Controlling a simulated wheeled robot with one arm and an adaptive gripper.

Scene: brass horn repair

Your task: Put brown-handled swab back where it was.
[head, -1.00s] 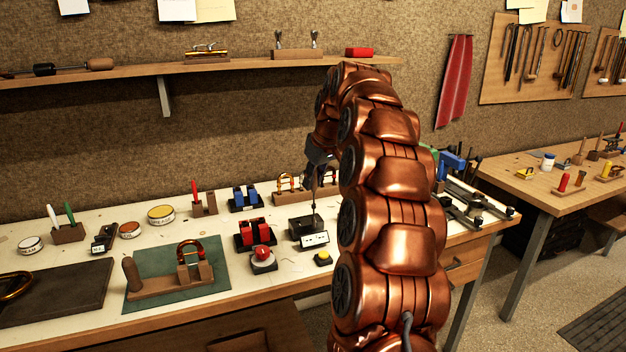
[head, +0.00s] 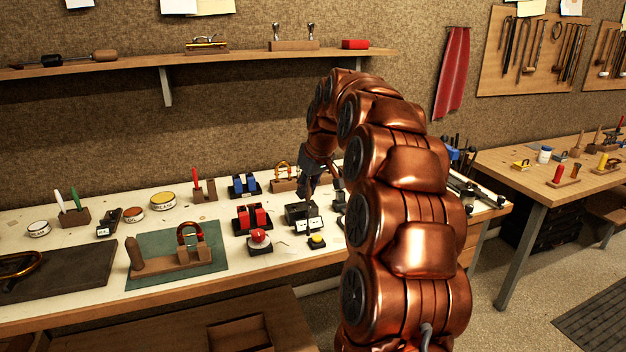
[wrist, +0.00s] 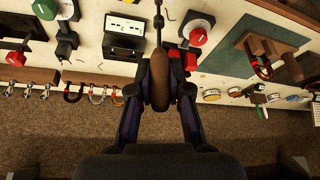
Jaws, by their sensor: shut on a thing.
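In the wrist view my gripper (wrist: 158,95) is shut on the brown handle of the swab (wrist: 158,72). The handle lies lengthwise between the two fingers. A thin dark rod shows beyond it near the top edge; whether it is the swab's shaft is unclear. In the head view my gripper (head: 308,188) is low over the back right of the bench, just above a black box with white labels (head: 297,213). The swab itself cannot be made out there. The black box also shows in the wrist view (wrist: 123,42), left of the handle.
A red button (head: 259,238), a yellow button (head: 317,241) and red blocks in a black holder (head: 252,219) stand close by. A horseshoe piece on a wooden stand (head: 188,236) sits on a green mat. Another brown-handled rod (head: 102,55) lies on the wall shelf (head: 225,56).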

